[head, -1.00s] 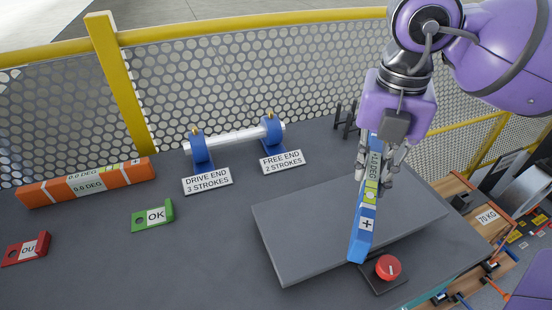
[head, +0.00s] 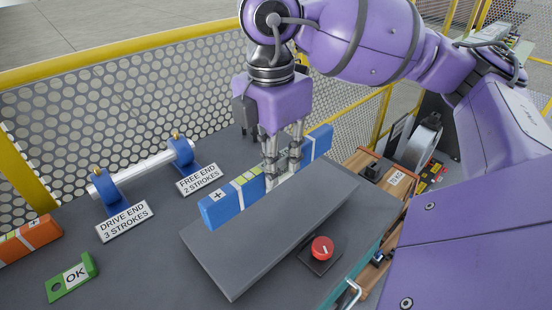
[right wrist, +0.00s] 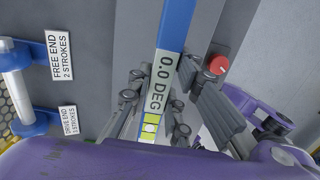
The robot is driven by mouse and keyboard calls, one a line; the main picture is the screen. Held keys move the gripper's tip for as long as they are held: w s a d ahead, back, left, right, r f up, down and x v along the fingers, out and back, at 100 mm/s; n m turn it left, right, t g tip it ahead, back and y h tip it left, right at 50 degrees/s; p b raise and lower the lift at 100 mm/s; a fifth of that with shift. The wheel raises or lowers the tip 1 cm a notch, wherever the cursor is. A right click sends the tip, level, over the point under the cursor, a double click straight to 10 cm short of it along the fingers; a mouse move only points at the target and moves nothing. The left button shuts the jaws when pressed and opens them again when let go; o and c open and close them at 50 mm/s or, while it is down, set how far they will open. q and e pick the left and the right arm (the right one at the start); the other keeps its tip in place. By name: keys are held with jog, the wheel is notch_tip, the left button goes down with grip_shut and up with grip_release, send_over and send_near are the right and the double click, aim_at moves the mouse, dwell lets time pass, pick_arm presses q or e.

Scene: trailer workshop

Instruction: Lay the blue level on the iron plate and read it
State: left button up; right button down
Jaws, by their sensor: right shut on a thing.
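The blue level (head: 226,206) is gripped near its middle by my right gripper (head: 283,174). It lies lengthwise along the far long edge of the grey iron plate (head: 262,232), roughly parallel to it. I cannot tell whether its underside touches the plate or hangs just above it. In the right wrist view the fingers straddle the level (right wrist: 177,25), and its display (right wrist: 161,82) shows 0.0 DEG beside a yellow-green vial. My left gripper is not in view.
A red knob (head: 322,248) stands close to the plate's near right side. A shaft (head: 145,168) on blue supports lies to the left, with DRIVE END (head: 124,221) and FREE END (head: 199,178) labels. A green OK tag (head: 72,278) and an orange level (head: 30,238) are further left.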

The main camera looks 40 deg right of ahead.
jog(key=shift+f+b, duration=0.4)
jog(key=shift+f, duration=0.35)
notch_tip(320, 180, down, 4)
jog(key=shift+r+b, duration=0.25)
jog(key=shift+b, duration=0.8)
jog(key=shift+f, duration=0.35)
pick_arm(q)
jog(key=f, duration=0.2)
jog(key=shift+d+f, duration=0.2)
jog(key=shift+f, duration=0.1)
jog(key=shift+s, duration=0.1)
pick_arm(e)
jog(key=shift+f+b, duration=0.4)
jog(key=shift+b, duration=0.05)
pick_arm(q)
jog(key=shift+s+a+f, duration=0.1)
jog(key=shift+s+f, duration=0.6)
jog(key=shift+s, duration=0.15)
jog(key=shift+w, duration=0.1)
pick_arm(e)
jog(key=shift+f, duration=0.2)
